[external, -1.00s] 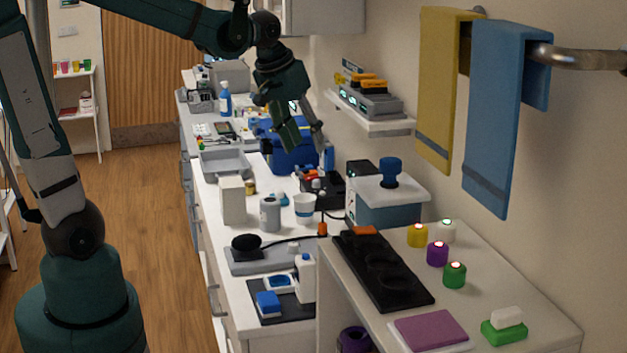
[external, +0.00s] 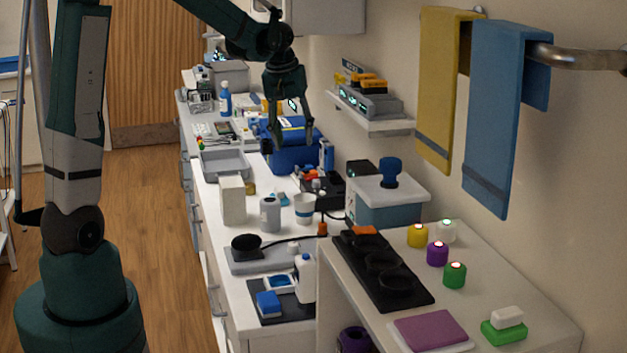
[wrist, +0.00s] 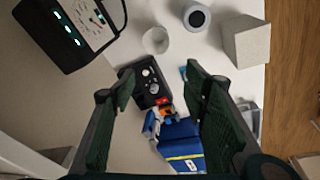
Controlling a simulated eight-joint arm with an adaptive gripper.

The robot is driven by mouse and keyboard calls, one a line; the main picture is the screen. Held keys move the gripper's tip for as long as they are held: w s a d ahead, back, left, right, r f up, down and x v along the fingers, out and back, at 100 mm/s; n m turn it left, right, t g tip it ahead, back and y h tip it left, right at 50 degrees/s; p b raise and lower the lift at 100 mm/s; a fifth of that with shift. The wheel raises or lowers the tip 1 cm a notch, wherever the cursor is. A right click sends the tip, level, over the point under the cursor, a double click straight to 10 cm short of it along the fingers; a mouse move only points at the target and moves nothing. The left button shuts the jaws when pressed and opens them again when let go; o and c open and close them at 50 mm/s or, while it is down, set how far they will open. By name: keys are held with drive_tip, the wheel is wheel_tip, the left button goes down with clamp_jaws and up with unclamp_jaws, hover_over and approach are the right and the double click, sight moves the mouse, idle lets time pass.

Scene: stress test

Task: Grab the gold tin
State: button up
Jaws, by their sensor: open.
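The gold tin (external: 250,188) is a small gold-coloured thing on the long white counter in the external view, partly hidden behind the upright white box (external: 232,200). I cannot make the tin out in the wrist view, where the white box (wrist: 246,42) stands at the upper right. My gripper (external: 289,146) is high above the counter, in front of the blue toolbox (external: 291,157) and to the right of the tin in the picture. It points down, open and empty. Its two spread fingers also show in the wrist view (wrist: 161,76).
A grey cylinder (external: 270,214) and a white cup (external: 304,208) stand right of the white box. A grey tray (external: 224,165) lies behind the tin. A black device with red parts (external: 322,190) is nearby. A wall shelf (external: 370,112) juts out at the right.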

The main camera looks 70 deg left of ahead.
drive_tip(key=s+a+f+n+g, duration=0.15)
drive_tip(key=a+f, duration=0.25)
drive_tip(key=a, duration=0.4)
drive_tip(key=s+a+f+n, duration=0.2)
drive_tip(key=a+f, duration=0.2)
drive_tip(key=a, duration=0.4)
drive_tip(key=n+h, duration=0.1)
drive_tip(key=n, duration=0.2)
hover_over(249, 185)
drive_tip(key=shift+m, duration=0.25)
drive_tip(key=f, duration=0.7)
drive_tip(key=shift+s+a+f+p, duration=0.15)
drive_tip(key=shift+a+f+p, duration=0.2)
drive_tip(key=shift+a+p, duration=0.05)
drive_tip(key=shift+f, duration=1.25)
drive_tip(key=shift+d+f, duration=0.15)
drive_tip(key=shift+f, duration=1.15)
drive_tip(key=shift+d+f, duration=0.1)
drive_tip(key=shift+f, duration=1.2)
drive_tip(key=c, duration=0.9)
